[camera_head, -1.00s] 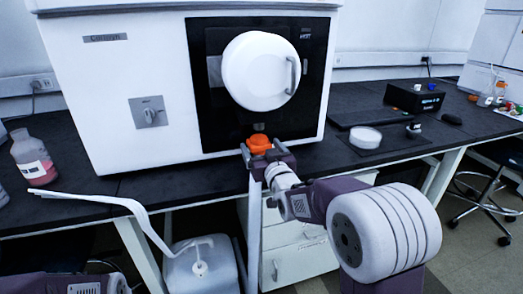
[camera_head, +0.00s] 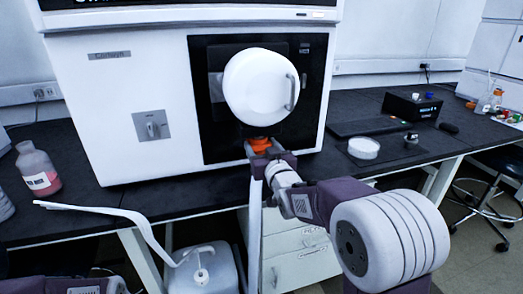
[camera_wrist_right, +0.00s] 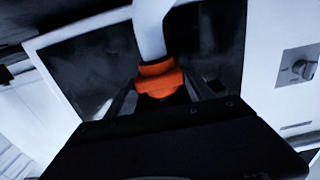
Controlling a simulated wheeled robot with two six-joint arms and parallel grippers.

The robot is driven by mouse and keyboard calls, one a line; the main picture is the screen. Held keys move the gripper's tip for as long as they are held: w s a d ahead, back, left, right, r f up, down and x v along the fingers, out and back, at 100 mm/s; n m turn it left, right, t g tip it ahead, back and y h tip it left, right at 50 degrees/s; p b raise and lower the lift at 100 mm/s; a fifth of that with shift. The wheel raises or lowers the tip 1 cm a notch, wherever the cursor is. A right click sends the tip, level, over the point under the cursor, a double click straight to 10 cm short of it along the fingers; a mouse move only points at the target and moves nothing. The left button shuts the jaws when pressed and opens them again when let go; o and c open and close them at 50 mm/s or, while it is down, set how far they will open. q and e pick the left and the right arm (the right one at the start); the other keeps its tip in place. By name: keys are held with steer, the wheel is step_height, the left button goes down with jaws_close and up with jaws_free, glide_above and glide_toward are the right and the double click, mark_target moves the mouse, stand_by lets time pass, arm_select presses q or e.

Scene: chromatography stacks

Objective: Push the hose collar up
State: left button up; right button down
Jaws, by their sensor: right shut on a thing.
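The orange hose collar (camera_head: 259,144) is just below the round white door on the instrument's black front panel. My right gripper (camera_head: 265,153) is shut on it from the front. In the right wrist view the collar (camera_wrist_right: 158,80) lies between my two dark fingers, around a pale hose. The white hose (camera_head: 254,215) hangs down below my gripper in the head view. The fitting above the collar is hidden or too small to make out. My left gripper is outside the frames; only part of my left arm shows at lower left.
The white instrument (camera_head: 110,100) stands on the black bench (camera_head: 110,195). A bottle of pink liquid (camera_head: 38,170) is at left. A white jug (camera_head: 205,275) stands below the bench, beside a curved white tube (camera_head: 135,218). A white dish (camera_head: 363,148) sits at right.

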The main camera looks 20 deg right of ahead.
steer(key=shift+r, duration=0.25)
steer(key=shift+c, duration=1.8)
jaws_free()
steer(key=shift+s, duration=0.1)
steer(key=s+p, duration=0.1)
steer(key=s, duration=0.8)
steer(key=shift+d, duration=0.15)
